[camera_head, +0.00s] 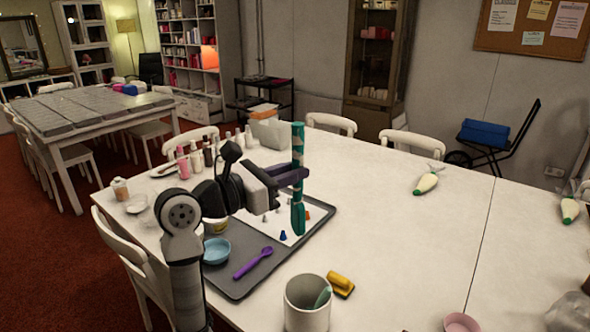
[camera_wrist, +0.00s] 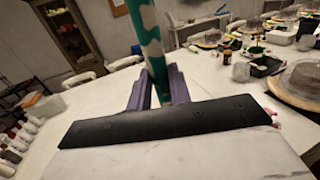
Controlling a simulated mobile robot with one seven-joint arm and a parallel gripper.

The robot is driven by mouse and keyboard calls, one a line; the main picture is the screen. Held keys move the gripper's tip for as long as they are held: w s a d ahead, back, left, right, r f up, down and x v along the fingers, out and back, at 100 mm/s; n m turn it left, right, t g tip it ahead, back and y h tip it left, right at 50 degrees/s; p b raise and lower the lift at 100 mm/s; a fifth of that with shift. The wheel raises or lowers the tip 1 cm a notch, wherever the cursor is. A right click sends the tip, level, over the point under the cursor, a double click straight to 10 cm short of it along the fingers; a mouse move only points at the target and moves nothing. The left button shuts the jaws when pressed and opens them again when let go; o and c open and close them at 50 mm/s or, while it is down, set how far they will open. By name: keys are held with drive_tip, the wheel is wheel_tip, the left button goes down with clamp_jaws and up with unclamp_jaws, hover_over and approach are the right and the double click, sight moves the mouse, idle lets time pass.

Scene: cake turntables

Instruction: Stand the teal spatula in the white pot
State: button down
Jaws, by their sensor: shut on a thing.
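The teal spatula (camera_head: 298,215) is upright in my gripper (camera_head: 298,174), held above the grey tray. My gripper is shut on it around its middle, and it also shows between the fingers in the wrist view (camera_wrist: 149,40). The white pot (camera_head: 307,309) stands on the table at the front, nearer than the spatula and slightly to its right. A teal-green utensil (camera_head: 322,297) leans inside the pot. The pot's bottom is hidden.
The grey tray (camera_head: 240,286) holds a purple spoon (camera_head: 253,262), a blue bowl (camera_head: 216,250) and small piping tips. A yellow object (camera_head: 341,284) lies right beside the pot. Several bottles stand at the back left. The table's middle right is mostly clear.

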sight(295, 221)
drive_tip(key=shift+d+f, duration=0.1)
drive_tip(key=shift+f, duration=5.75)
wheel_tip(295, 221, down, 16)
drive_tip(key=b, duration=1.2)
drive_tip(key=shift+r+b, duration=0.15)
drive_tip(key=shift+b, duration=0.25)
drive_tip(key=c, duration=1.2)
unclamp_jaws()
